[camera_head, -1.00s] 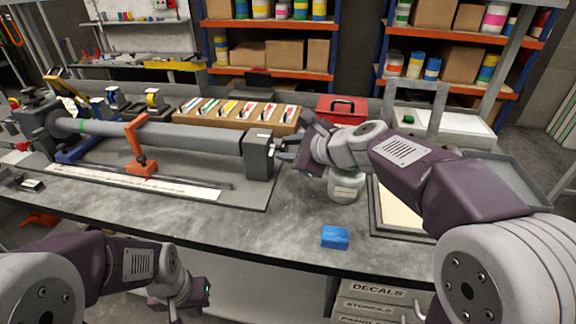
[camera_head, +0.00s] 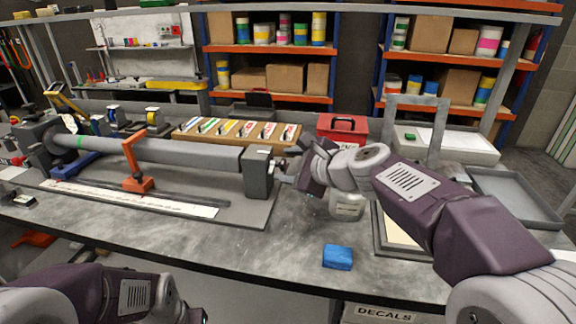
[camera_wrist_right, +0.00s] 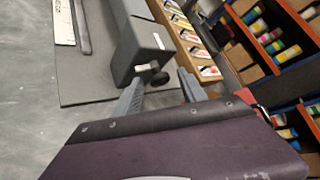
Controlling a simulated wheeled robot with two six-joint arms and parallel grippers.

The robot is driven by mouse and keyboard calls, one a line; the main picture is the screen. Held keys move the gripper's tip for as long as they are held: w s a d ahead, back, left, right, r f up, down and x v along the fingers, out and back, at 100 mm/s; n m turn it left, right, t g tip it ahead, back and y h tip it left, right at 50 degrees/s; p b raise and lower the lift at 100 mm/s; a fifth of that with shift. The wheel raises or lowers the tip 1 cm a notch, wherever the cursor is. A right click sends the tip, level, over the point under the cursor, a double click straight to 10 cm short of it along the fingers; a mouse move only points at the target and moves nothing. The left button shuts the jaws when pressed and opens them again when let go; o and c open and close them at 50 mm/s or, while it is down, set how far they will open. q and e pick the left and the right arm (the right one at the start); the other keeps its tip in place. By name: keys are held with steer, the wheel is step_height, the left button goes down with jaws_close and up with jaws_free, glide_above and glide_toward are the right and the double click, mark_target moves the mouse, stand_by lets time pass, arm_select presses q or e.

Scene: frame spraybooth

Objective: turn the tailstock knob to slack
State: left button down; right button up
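The grey tailstock (camera_head: 258,174) stands at the right end of the long grey tube (camera_head: 165,149). It also shows in the right wrist view (camera_wrist_right: 141,45). Its small dark knob (camera_wrist_right: 158,77) is on the tailstock's end face. My right gripper (camera_head: 284,171) points at that face from the right. In the right wrist view its two grey fingers (camera_wrist_right: 158,84) are apart, with the knob between their tips. I cannot tell whether either finger touches it. In the head view the gripper and distance hide most of the knob. My left arm is at the bottom left; its fingertips are out of frame.
A blue block (camera_head: 338,257) lies near the bench's front edge. An orange support (camera_head: 135,165) stands at the tube. The bench between tailstock and blue block is clear.

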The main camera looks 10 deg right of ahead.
steer(key=p+v, duration=0.3)
steer(key=v, duration=0.6)
steer(key=shift+p, duration=0.4)
